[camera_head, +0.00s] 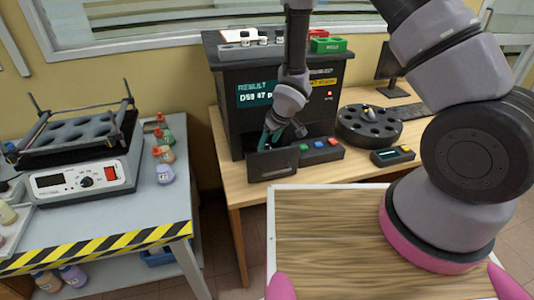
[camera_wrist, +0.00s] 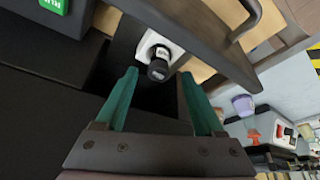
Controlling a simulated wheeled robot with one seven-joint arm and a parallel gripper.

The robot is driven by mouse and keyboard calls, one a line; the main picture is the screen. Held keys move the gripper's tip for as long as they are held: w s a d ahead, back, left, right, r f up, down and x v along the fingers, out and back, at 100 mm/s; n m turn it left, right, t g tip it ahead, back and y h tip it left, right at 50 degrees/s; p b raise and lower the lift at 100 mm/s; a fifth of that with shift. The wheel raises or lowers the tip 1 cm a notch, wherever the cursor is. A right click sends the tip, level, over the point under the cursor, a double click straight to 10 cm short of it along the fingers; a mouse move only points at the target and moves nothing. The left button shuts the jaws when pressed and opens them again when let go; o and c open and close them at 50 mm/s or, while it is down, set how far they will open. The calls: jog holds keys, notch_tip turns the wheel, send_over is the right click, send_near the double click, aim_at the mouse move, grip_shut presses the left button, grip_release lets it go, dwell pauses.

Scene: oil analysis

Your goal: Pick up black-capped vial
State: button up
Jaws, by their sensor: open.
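The black-capped vial (camera_wrist: 158,66) shows in the wrist view, its dark cap toward the camera, set in a white holder (camera_wrist: 150,46) inside the recess of the black analyzer. My gripper (camera_wrist: 158,82) is open, with its two teal fingers apart on either side of the vial's cap; they do not appear to touch it. In the head view my gripper (camera_head: 270,138) reaches down at the front of the black analyzer (camera_head: 300,100), by its opened drawer front (camera_head: 272,163). The vial is hidden there by my arm and the drawer.
The drawer front with its handle (camera_wrist: 243,22) stands close to the fingers. Coloured buttons (camera_head: 318,144) and a black round carousel (camera_head: 370,125) lie to the right. A shaker (camera_head: 80,180) and several capped bottles (camera_head: 164,160) stand on the left bench.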

aim_at(267, 145)
jog(key=x, duration=0.3)
jog(key=shift+w+f, duration=0.15)
jog(key=shift+f, duration=0.15)
grip_shut()
jog(key=shift+r, duration=0.1)
